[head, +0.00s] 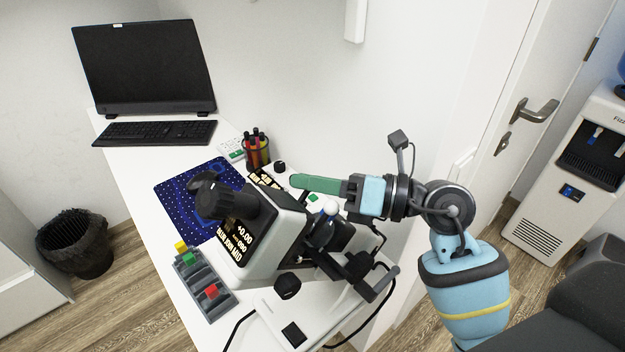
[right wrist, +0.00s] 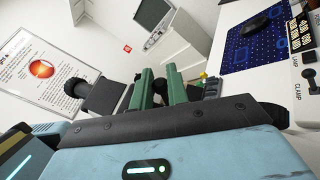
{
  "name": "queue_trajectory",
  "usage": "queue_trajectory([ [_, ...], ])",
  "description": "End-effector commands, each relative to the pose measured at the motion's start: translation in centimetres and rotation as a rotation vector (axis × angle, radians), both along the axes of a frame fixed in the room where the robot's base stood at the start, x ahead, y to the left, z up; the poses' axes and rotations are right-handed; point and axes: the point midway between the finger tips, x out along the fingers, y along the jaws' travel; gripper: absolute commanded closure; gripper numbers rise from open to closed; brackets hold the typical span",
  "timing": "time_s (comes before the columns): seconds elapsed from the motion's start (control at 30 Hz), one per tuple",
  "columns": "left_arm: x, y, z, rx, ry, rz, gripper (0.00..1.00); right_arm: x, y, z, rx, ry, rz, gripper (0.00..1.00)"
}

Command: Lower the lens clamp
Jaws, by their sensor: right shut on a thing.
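The lensmeter (head: 277,240) stands on the white desk, a tilted white and black body with a black eyepiece (head: 228,202) and a lit readout (head: 236,238). My right gripper (head: 293,182), with long green fingers, reaches in from the right over its far side. In the right wrist view the green fingers (right wrist: 160,88) stand close together with a dark rounded part (right wrist: 172,75) between them. The gripper is shut on the lens clamp, whose held part is mostly hidden. A CLAMP label (right wrist: 297,90) shows at the right edge there. My left gripper is out of view.
A grey tray (head: 199,272) with coloured blocks lies left of the lensmeter. A blue mat (head: 175,200), a pen cup (head: 256,150), a keyboard (head: 155,133) and a monitor (head: 145,65) are farther back. A wall rises close behind the desk.

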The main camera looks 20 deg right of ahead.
Motion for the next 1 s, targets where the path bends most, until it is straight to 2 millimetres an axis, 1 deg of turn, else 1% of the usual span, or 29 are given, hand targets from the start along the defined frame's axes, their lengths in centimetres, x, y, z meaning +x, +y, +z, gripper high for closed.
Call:
queue_trajectory([
  [0.1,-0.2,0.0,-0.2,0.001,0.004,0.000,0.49,0.1,-0.2,-0.4,-0.002,0.002,0.000,1.00],
  [0.2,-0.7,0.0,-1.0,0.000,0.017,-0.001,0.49,0.5,-1.1,-1.7,-0.005,0.007,-0.002,1.00],
  [0.3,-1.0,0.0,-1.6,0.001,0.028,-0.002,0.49,0.7,-2.0,-2.6,-0.005,0.007,0.000,1.00],
  [0.43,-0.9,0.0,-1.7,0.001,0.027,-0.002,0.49,0.9,-2.5,-2.8,-0.003,0.005,-0.002,1.00],
  [0.67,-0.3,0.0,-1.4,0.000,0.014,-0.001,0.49,0.9,-2.5,-2.9,-0.006,0.009,-0.004,1.00],
  [0.7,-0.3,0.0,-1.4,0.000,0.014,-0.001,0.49,0.9,-2.5,-3.0,-0.007,0.009,-0.004,0.79],
  [0.8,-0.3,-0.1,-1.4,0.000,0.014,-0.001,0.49,0.9,-2.5,-2.9,-0.006,0.009,-0.004,0.66],
  [1.0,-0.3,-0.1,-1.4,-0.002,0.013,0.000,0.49,0.9,-2.4,-2.7,-0.003,0.004,-0.001,0.65],
])
